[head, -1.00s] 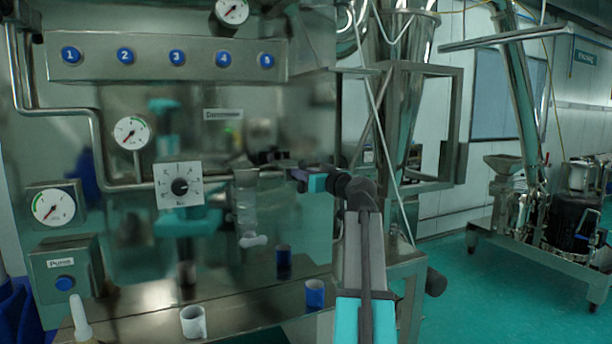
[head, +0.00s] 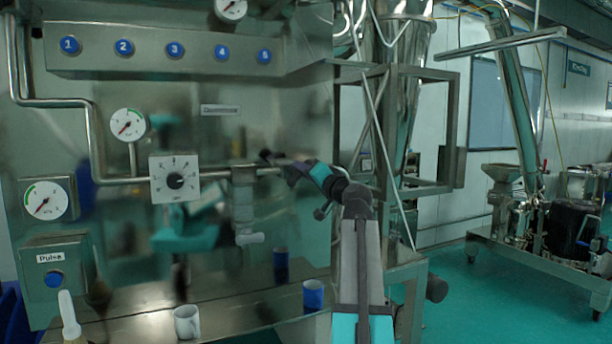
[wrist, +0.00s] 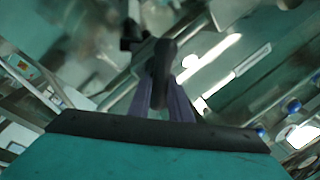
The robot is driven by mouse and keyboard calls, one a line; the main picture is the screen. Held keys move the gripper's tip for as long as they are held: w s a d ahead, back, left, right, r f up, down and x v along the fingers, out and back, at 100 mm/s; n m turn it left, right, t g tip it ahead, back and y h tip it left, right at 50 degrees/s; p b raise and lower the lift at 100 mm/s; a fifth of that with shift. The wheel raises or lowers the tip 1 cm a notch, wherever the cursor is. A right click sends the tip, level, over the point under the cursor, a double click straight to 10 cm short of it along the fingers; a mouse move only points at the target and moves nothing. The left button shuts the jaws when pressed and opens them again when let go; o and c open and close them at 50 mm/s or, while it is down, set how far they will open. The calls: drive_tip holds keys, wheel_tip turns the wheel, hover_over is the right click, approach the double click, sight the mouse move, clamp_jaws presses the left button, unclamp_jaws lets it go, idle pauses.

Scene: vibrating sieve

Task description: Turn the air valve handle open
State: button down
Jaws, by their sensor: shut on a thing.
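The air valve handle (wrist: 162,68) is a dark, rounded lever between my fingers in the wrist view. My gripper (wrist: 168,98) has purple fingers, one on each side of the handle, and is shut on it. In the head view my gripper (head: 288,170) reaches left to the right end of the horizontal pipe (head: 215,174) on the steel panel. There the handle is mostly hidden by my fingers, and its exact angle is hard to tell. Only a small dark piece shows by the pipe.
A square dial (head: 175,179) and round gauges sit on the panel, left of the valve. A clear filter with a pale tap (head: 249,238) hangs below the pipe. A white mug (head: 187,322) and blue cups stand on the ledge. A steel frame (head: 452,130) stands close right.

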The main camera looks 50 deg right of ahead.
drive_tip(key=m, duration=0.2)
drive_tip(key=m+h, duration=0.1)
drive_tip(key=m, duration=0.2)
drive_tip(key=shift+s+d+f+p, duration=0.1)
drive_tip(key=shift+f+p, duration=0.1)
drive_tip(key=shift+p, duration=0.2)
drive_tip(key=shift+f+m+h+p, duration=0.1)
drive_tip(key=shift+m+h+p, duration=0.4)
drive_tip(key=shift+m, duration=0.8)
drive_tip(key=shift+f+m+h+p, duration=0.1)
drive_tip(key=shift+m+h+p, duration=0.4)
drive_tip(key=shift+m, duration=0.8)
drive_tip(key=shift+d, duration=0.1)
drive_tip(key=c, duration=1.6)
unclamp_jaws()
drive_tip(key=shift+c, duration=0.2)
drive_tip(key=shift+s, duration=0.1)
